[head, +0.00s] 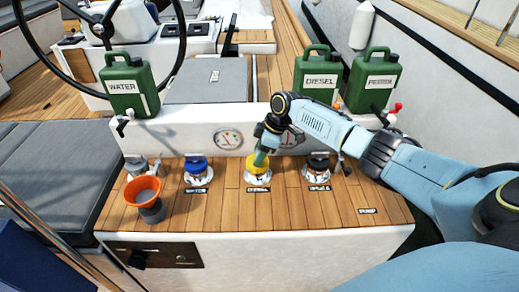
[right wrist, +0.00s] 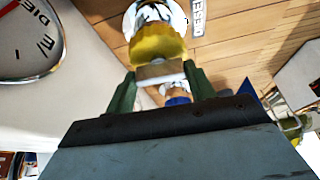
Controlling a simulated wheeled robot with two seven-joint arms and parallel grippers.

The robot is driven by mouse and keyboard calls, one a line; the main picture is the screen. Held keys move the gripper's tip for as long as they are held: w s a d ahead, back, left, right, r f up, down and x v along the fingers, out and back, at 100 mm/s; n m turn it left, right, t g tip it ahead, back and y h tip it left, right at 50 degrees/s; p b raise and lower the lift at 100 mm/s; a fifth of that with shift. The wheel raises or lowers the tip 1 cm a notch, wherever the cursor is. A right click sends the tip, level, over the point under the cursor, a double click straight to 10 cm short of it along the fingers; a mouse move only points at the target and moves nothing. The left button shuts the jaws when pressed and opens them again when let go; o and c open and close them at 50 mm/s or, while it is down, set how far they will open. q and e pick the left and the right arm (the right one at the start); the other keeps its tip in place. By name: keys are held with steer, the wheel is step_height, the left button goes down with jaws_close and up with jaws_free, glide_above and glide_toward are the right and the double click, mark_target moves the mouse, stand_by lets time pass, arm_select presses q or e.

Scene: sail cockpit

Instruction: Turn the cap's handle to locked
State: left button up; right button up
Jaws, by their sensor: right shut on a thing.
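The yellow cap (head: 259,168) sits on a round metal deck plate in the middle of the wooden counter; its label reads DIESEL in the right wrist view. My right gripper (head: 262,157) reaches down onto the cap from above and partly hides it. In the right wrist view the cap (right wrist: 158,45) has a pale handle (right wrist: 160,71), and the green fingers of my right gripper (right wrist: 158,82) are shut on this handle from both sides. I cannot tell from these views whether the handle stands at locked. My left gripper is not in view.
A blue cap (head: 197,165) and a dark cap (head: 318,163) flank the yellow one. An orange funnel (head: 143,190) stands at the left. Green WATER (head: 124,88), DIESEL (head: 308,80) and another can (head: 366,85) stand on the white ledge (head: 190,133) behind.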

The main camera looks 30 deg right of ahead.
steer(key=m+p, duration=0.1)
steer(key=p, duration=0.1)
steer(key=m+h+p, duration=0.1)
steer(key=m+p, duration=0.1)
steer(key=shift+s+a+r+t+p, duration=0.1)
steer(key=shift+r+t+p, duration=0.2)
steer(key=shift+t+p, duration=0.1)
steer(key=m+h+p, duration=0.1)
steer(key=m+p, duration=0.2)
steer(key=p, duration=0.1)
steer(key=m+t+h+p, duration=0.1)
steer(key=m+p, duration=0.3)
steer(key=shift+a+f, duration=0.1)
steer(key=shift+a, duration=0.1)
steer(key=m+h+p, duration=0.1)
steer(key=m+p, duration=0.1)
steer(key=m, duration=0.1)
steer(key=shift+a+f+m+h, duration=0.1)
steer(key=shift+m+h, duration=0.3)
arm_select(q)
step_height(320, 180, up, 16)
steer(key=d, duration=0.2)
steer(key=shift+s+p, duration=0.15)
steer(key=shift+p, duration=0.15)
arm_select(e)
steer(key=shift+m+g+h, duration=0.3)
steer(key=shift+m+h, duration=0.3)
steer(key=shift+m, duration=1.1)
steer(key=shift+f, duration=0.1)
steer(key=o, duration=1)
